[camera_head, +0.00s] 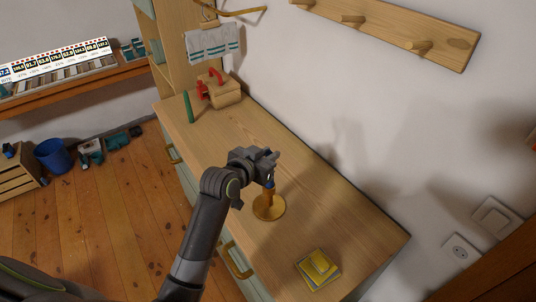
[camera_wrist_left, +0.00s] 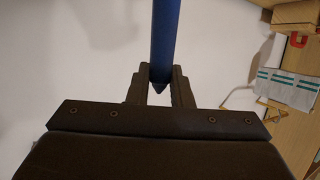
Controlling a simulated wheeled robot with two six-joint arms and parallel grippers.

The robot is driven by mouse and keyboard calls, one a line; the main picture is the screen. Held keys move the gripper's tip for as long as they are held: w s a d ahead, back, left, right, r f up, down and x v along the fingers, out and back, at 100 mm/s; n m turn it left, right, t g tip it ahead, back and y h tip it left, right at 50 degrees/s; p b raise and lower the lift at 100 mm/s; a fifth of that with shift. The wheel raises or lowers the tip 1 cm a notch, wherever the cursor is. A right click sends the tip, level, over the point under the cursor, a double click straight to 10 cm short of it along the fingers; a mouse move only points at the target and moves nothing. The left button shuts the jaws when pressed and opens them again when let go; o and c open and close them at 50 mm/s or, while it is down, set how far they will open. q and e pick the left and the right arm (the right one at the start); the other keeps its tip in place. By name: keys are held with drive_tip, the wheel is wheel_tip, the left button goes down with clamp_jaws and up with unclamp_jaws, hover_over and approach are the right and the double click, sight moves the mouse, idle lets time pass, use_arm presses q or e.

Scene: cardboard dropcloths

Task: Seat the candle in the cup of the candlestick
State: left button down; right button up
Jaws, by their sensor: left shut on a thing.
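A blue candle (camera_wrist_left: 163,35) is held between the fingertips of my left gripper (camera_wrist_left: 160,78), with its tapered end showing between them in the left wrist view. In the head view the left gripper (camera_head: 270,166) is over the candlestick (camera_head: 268,209), which has a round golden base and an orange-brown stem on the wooden counter. A small bit of blue shows between the gripper and the top of the stem. The gripper hides the rest of the candle and the cup, so I cannot tell whether the candle touches the cup. My right gripper is not in view.
A green upright stick (camera_head: 188,106) and a wooden block with red parts (camera_head: 220,90) stand at the counter's far end. A yellow stack (camera_head: 318,267) lies near its front end. A peg rail (camera_head: 385,27) is on the wall. The counter (camera_head: 240,130) is clear between.

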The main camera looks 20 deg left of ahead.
use_arm(q)
drive_tip(key=shift+f, duration=0.2)
drive_tip(key=shift+f, duration=0.2)
drive_tip(key=c, duration=1.3)
unclamp_jaws()
drive_tip(key=shift+r, duration=0.2)
drive_tip(key=b+v, duration=0.2)
drive_tip(key=v, duration=1)
